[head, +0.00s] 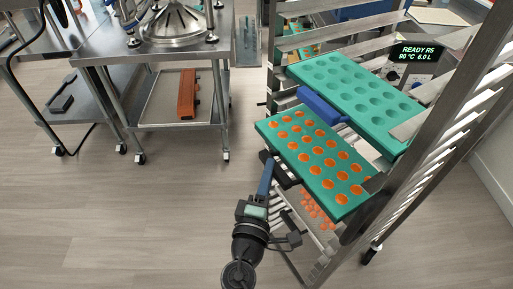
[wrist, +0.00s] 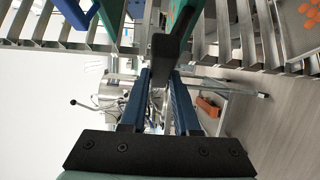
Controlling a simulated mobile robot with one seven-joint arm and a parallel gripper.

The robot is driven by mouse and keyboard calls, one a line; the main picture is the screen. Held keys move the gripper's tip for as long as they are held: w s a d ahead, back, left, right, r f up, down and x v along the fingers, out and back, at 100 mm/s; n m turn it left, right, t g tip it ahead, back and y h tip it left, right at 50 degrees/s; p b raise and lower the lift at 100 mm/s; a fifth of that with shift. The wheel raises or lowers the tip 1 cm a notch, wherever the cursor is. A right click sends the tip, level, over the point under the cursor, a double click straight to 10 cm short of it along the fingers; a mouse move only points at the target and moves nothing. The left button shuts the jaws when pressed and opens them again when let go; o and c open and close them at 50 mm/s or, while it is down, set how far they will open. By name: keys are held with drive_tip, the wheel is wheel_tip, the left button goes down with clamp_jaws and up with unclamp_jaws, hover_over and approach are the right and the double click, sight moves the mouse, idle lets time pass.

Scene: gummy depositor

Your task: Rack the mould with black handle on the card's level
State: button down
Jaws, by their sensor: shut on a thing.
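A teal mould with orange-filled cavities (head: 308,150) is at the rack (head: 425,140), its left part jutting out of the rack's open side. Its black handle (head: 281,172) is at the near left edge. My gripper (head: 268,168) is shut on this handle; in the wrist view the black handle (wrist: 168,55) stands between the blue fingers (wrist: 160,78). I cannot tell whether the mould rests on rails. Another teal mould with empty cavities (head: 350,88) and a blue handle (head: 319,105) sits one level higher. I cannot make out a card.
Orange gummies (head: 312,205) lie on a lower level of the rack. A display reading READY R5 (head: 416,52) is behind the rack. A steel table (head: 110,45) and a cart with an orange-brown item (head: 187,92) stand at the left. The floor between is clear.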

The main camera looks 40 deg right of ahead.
drive_tip(key=shift+d, duration=1.05)
drive_tip(key=shift+f+b, duration=0.2)
drive_tip(key=shift+b, duration=0.35)
drive_tip(key=c, duration=0.6)
unclamp_jaws()
drive_tip(key=shift+s+f, duration=0.1)
drive_tip(key=shift+a, duration=0.1)
